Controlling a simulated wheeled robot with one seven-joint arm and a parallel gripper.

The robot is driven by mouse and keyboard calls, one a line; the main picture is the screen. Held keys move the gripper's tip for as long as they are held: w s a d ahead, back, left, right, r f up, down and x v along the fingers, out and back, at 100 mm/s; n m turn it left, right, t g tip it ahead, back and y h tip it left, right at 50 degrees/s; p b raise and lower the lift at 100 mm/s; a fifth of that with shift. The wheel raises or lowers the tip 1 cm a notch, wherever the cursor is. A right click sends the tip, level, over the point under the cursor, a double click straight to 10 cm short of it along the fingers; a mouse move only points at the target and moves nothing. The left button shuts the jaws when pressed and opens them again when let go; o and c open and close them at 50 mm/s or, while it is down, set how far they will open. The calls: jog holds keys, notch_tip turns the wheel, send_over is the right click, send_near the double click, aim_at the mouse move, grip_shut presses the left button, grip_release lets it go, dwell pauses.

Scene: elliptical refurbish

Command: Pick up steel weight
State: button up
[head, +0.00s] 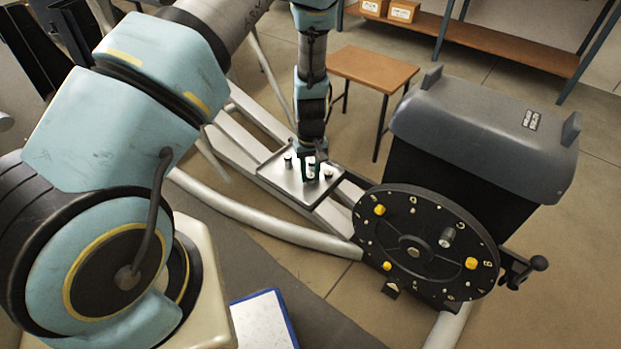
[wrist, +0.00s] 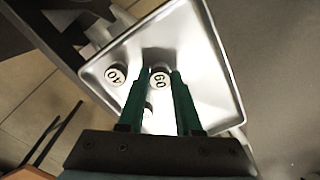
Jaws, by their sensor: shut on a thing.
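In the head view, my gripper (head: 310,168) stands over the middle of the tray. The weight marked 40 (wrist: 115,75) stands apart to the left in the wrist view. Another weight (wrist: 148,109) is partly hidden between the fingers. I cannot tell whether the held weight is off the tray floor.
A black dial wheel (head: 413,240) with yellow knobs and a grey-topped machine housing (head: 490,128) stand right of the tray. A small brown-topped table (head: 372,68) and a shelf with boxes (head: 404,11) are behind. A blue-edged white sheet (head: 262,322) lies in front.

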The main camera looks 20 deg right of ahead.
grip_shut()
jog(key=shift+r, duration=0.15)
